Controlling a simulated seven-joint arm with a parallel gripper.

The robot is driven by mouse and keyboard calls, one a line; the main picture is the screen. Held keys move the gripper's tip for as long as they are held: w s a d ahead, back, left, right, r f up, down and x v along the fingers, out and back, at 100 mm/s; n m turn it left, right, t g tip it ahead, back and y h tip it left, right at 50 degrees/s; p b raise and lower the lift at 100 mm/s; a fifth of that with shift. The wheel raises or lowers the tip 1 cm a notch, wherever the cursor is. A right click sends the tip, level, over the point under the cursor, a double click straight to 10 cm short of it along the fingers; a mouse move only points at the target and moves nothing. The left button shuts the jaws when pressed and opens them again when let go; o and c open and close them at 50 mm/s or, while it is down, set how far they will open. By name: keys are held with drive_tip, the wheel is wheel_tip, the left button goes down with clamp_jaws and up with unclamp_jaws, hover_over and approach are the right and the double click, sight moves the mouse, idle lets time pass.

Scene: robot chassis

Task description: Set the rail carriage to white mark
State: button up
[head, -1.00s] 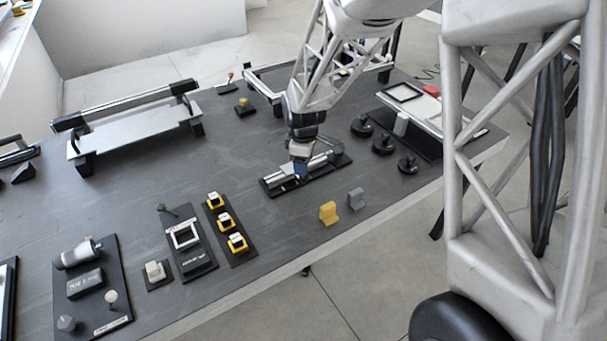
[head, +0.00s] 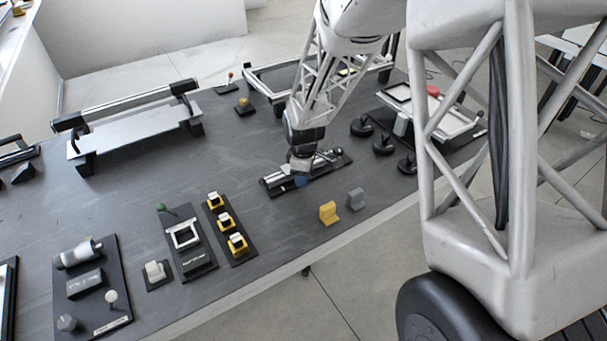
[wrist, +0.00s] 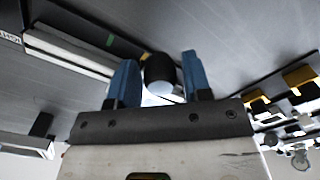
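The rail (head: 326,162) is a slim silver and black track on a dark base, near the middle of the bench in the head view. Narrow gaps show beside the knob, with no clear contact. The rail (wrist: 70,50) runs to the upper left there, with a green mark (wrist: 109,40) and a yellow mark (wrist: 145,56). I cannot make out the white mark.
A yellow block (head: 328,212) and a grey block (head: 356,199) stand in front of the rail. Several black knobs (head: 383,144) stand to its right. Yellow switches (head: 225,221) sit to its left. The bench between rail and back-left panel (head: 135,135) is clear.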

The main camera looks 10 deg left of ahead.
clamp_jaws()
drive_tip(key=shift+s+a, duration=1.8)
drive_tip(key=shift+o, duration=1.5)
unclamp_jaws()
drive_tip(key=shift+r, duration=0.1)
wheel_tip(320, 180, up, 8)
drive_tip(key=shift+f, duration=0.2)
drive_tip(key=shift+d+r, duration=0.1)
drive_tip(key=shift+d, duration=0.05)
